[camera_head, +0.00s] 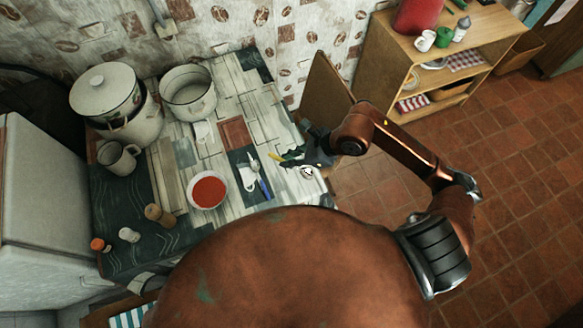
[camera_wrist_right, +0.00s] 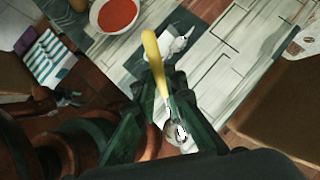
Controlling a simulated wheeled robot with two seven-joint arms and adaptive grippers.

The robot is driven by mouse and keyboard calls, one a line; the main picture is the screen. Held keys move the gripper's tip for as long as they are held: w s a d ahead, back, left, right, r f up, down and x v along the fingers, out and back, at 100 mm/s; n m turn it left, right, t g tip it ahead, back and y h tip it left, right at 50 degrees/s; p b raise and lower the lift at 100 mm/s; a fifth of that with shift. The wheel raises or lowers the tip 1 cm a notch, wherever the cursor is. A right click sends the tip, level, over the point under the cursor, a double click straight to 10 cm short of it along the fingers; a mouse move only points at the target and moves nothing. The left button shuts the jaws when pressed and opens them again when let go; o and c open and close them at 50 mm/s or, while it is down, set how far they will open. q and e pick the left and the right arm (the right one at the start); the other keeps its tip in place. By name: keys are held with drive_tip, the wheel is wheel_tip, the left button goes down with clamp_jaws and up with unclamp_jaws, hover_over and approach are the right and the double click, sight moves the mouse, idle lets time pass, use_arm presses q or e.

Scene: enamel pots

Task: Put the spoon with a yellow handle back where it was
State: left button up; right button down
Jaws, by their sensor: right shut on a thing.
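The spoon with a yellow handle (camera_wrist_right: 152,60) is held in my right gripper (camera_wrist_right: 163,92). In the right wrist view its yellow handle points up the picture and its metal bowl is between the dark green fingers, toward the palm. In the head view the yellow handle (camera_head: 275,157) sticks out to the left of the right gripper (camera_head: 289,158), over the right part of the table (camera_head: 235,92). A dark mat (camera_head: 238,157) lies left of the gripper, with a white item and a blue-handled utensil (camera_head: 264,187) on it. My left gripper is not in view.
A white bowl of red soup (camera_head: 209,190) stands left of the mat. Pots (camera_head: 188,93), a mug (camera_head: 118,157), a wooden shaker (camera_head: 158,215) and small jars stand farther left. A wooden shelf (camera_head: 455,60) stands at the back right.

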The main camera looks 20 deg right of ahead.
drive_tip(key=s+a+n+g+y+p, duration=0.1)
drive_tip(key=s+a+n, duration=0.1)
drive_tip(key=s, duration=0.1)
drive_tip(key=shift+n+g, duration=0.3)
drive_tip(key=w+a+f, duration=0.1)
drive_tip(key=w+f, duration=0.3)
drive_tip(key=w+a+f, duration=0.1)
drive_tip(key=w+f, duration=0.3)
drive_tip(key=w+a+f+p, duration=0.1)
drive_tip(key=w+f, duration=0.3)
drive_tip(key=f, duration=0.1)
drive_tip(key=shift+w+a+f, duration=0.1)
drive_tip(key=shift+w+a, duration=0.2)
drive_tip(key=shift+a, duration=0.1)
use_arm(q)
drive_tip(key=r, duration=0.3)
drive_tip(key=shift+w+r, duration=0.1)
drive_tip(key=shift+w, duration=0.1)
use_arm(e)
drive_tip(key=shift+f, duration=0.25)
drive_tip(key=c, duration=2)
unclamp_jaws()
drive_tip(key=shift+r, duration=0.1)
